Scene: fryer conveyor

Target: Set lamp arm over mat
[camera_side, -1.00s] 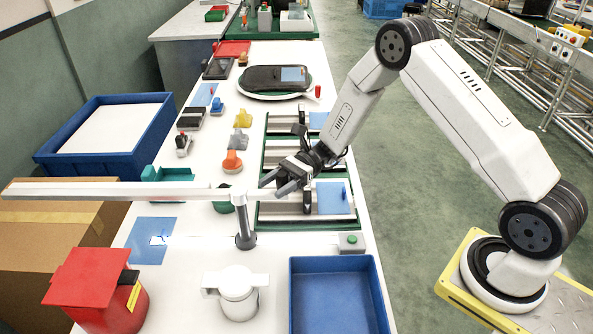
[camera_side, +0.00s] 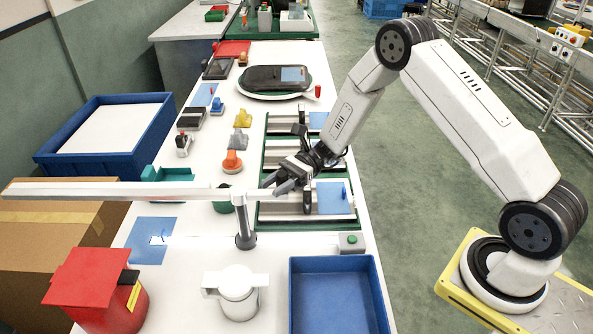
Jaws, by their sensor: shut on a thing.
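The lamp arm (camera_side: 120,190) is a long white bar on a grey post (camera_side: 244,228) that stands on the white table. It reaches left from the post, past the table's left edge and above the cardboard box. Its short right end lies at my gripper (camera_side: 272,186). My gripper is shut on this short end, just right of the post. Which part the fingers touch is hard to see. A blue mat (camera_side: 150,241) lies flat on the table, in front of the bar in the picture and left of the post. The bar is not over it.
A red bin (camera_side: 95,292), a white pot (camera_side: 238,295) and a blue tray (camera_side: 340,295) stand at the near end. A green-framed fixture (camera_side: 300,222) lies under my gripper. A cardboard box (camera_side: 50,235) and a blue crate (camera_side: 110,140) stand at the left.

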